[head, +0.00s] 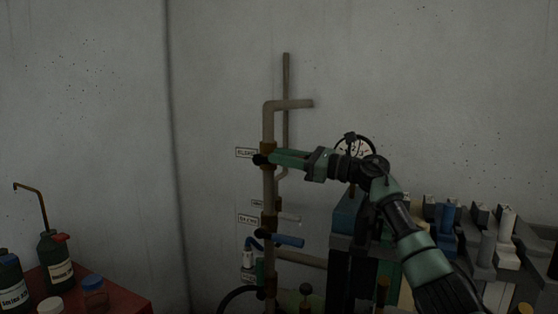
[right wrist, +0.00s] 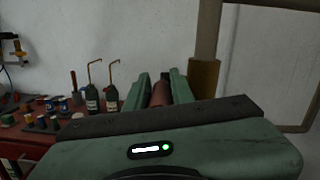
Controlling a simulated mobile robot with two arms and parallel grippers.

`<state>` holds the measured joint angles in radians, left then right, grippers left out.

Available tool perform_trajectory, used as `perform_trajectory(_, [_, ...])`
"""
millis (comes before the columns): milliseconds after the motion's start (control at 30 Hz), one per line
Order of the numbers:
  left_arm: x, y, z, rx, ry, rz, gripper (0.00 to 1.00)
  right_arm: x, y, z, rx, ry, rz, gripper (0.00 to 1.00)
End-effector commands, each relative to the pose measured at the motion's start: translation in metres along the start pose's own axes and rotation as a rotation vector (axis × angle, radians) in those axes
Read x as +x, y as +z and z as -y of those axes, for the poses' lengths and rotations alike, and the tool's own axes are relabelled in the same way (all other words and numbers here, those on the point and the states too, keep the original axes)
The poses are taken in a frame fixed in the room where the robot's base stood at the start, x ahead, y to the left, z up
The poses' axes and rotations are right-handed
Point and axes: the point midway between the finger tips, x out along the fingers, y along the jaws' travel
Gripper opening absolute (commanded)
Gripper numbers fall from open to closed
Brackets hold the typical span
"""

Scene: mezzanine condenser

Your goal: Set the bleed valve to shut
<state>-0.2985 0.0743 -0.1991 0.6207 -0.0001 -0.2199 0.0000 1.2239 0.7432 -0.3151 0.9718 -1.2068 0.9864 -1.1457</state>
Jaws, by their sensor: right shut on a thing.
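The bleed valve (head: 260,159) sits on the upper part of a vertical tan pipe, beside a small label (head: 244,153) that appears to read BLEED. My right gripper (head: 284,158) reaches in from the right and is shut at the valve. In the right wrist view a red-brown handle (right wrist: 160,94) lies between the green fingers, next to the brass valve body (right wrist: 204,77). The handle seems to point sideways, across the pipe, but my fingers cover most of it in the head view. My left gripper is not in view.
Lower on the same pipe are a grey-white lever (head: 288,217) and a blue lever (head: 288,240). A round gauge (head: 353,147) is behind my right arm. A red bench (head: 120,288) with bottles stands at the left; blocky equipment (head: 480,245) fills the lower right.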

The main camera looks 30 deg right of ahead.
Motion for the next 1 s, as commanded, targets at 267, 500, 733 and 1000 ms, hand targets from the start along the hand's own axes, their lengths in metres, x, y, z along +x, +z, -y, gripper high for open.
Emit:
perform_trajectory(267, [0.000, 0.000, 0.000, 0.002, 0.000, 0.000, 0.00, 0.001, -0.004, -0.002, 0.006, 0.007, -0.008, 0.00])
perform_trajectory(500, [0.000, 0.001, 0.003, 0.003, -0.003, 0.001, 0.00, 0.001, -0.003, -0.001, 0.004, 0.004, -0.005, 0.45])
perform_trajectory(733, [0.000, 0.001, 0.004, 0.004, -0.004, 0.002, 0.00, 0.001, 0.003, 0.000, 0.001, 0.002, -0.002, 0.45])
perform_trajectory(1000, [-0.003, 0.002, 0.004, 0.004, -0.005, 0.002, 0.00, 0.006, 0.050, 0.009, 0.000, 0.002, 0.001, 0.45])
